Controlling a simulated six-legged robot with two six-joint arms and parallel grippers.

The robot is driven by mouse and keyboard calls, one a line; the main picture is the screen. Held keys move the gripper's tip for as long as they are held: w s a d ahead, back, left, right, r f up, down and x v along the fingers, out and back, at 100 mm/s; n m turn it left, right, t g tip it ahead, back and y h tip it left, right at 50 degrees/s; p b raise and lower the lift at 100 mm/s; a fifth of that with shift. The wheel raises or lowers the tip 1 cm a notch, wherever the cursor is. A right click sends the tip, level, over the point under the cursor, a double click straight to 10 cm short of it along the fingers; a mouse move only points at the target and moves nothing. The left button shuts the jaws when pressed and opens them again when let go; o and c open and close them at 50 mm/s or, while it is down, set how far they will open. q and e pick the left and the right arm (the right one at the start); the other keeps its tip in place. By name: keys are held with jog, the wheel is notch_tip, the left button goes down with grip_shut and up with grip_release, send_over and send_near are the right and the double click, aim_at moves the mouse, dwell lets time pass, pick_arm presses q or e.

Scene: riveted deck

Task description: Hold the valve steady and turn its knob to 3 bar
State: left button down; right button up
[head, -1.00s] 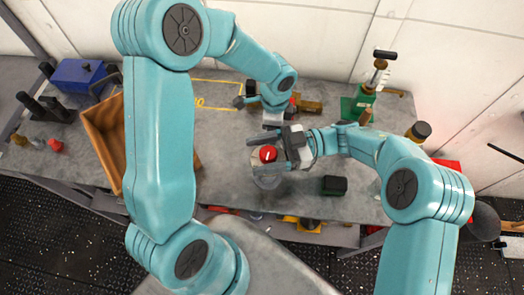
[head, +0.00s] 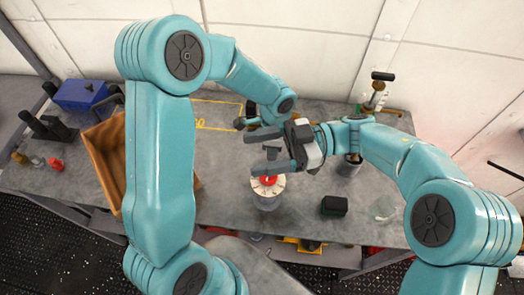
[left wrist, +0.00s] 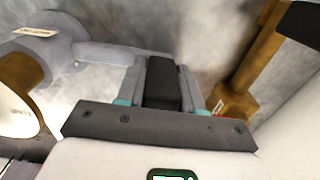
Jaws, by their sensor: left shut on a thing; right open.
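The valve (head: 267,202) stands on the bench, with a pale round dial (head: 256,188) and a red knob (head: 268,181) on top. In the left wrist view its grey body and arm (left wrist: 105,54) run from the left to my left gripper (left wrist: 165,72), which is shut on that arm. In the head view the left fingertips are hidden. My right gripper (head: 259,153) is open and empty, with its fingers beyond and above the knob, apart from it as far as I can tell. The dial's marks are too small to read.
A brown open crate (head: 103,165) and a blue box (head: 82,95) stand at left. A black block (head: 334,206) and a clear glass (head: 384,208) are to the right. A brass piece (left wrist: 240,90) shows near the left gripper. The bench front is mostly clear.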

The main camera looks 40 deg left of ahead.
jog(key=shift+w+d+f+m+y, duration=0.3)
jog(key=shift+d+m+y, duration=0.15)
jog(key=shift+y, duration=0.45)
jog(key=d+f+m+t+y, duration=0.1)
jog(key=t+y, duration=0.1)
jog(key=w+d+f+m+t+y, duration=0.1)
jog(key=m+t+y, duration=0.1)
jog(key=d+f+m+t+y, duration=0.1)
jog(key=d+m+t, duration=0.1)
jog(key=shift+w+f+t+y, duration=0.15)
jog(key=shift+w+t+y, duration=0.25)
jog(key=s+d+f+m+t, duration=0.2)
jog(key=d+f+m+t, duration=0.35)
jog(key=t, duration=0.25)
jog(key=shift+h, duration=0.3)
jog(key=a, duration=1.1)
jog(key=shift+w+a+f, duration=0.15)
jog(key=shift+w+a, duration=0.05)
jog(key=shift+w, duration=0.2)
jog(key=shift+d, duration=0.1)
jog(key=shift+c, duration=0.4)
jog(key=shift+n, duration=0.3)
jog(key=c, duration=0.9)
